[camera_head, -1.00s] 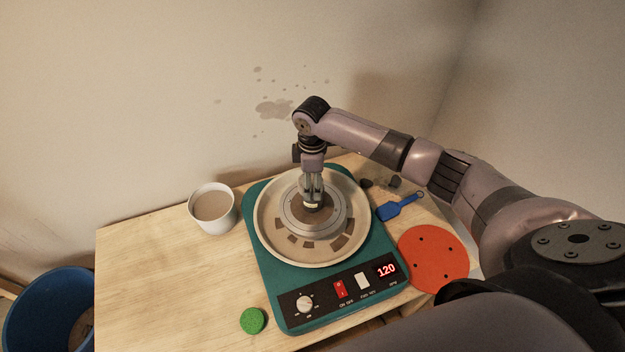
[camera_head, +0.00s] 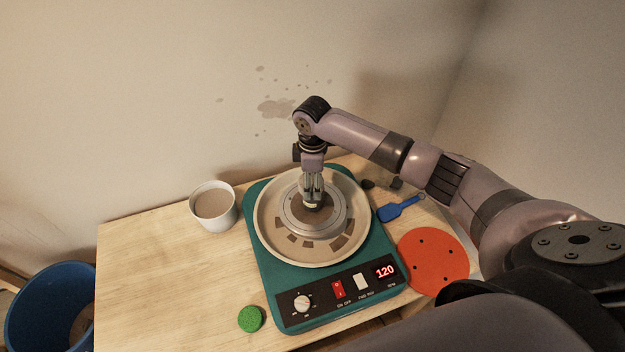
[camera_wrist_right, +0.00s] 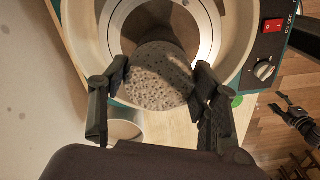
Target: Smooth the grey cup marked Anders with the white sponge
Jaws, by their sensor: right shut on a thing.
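My right gripper (camera_head: 312,203) points straight down over the middle of the pottery wheel (camera_head: 268,298). In the right wrist view its two dark fingers (camera_wrist_right: 158,92) are shut on a round, porous sponge (camera_wrist_right: 158,76), which looks grey-brown in the shade. In the head view only a small pale edge of it shows at the fingertips. Below is a grey ring-shaped disc (camera_head: 345,213) with a brown centre; I see no grey cup or Anders mark there. A dark gripper (camera_wrist_right: 282,103), likely my left one, shows at the right wrist view's edge, well away from the wheel.
A white cup (camera_head: 229,217) with brown contents stands left of the wheel. A green round piece (camera_head: 251,319) lies at front, a blue tool (camera_head: 402,208) and an orange disc (camera_head: 433,260) at right. The wheel display reads 120. The left table top is clear; a blue bucket (camera_head: 30,310) stands beyond.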

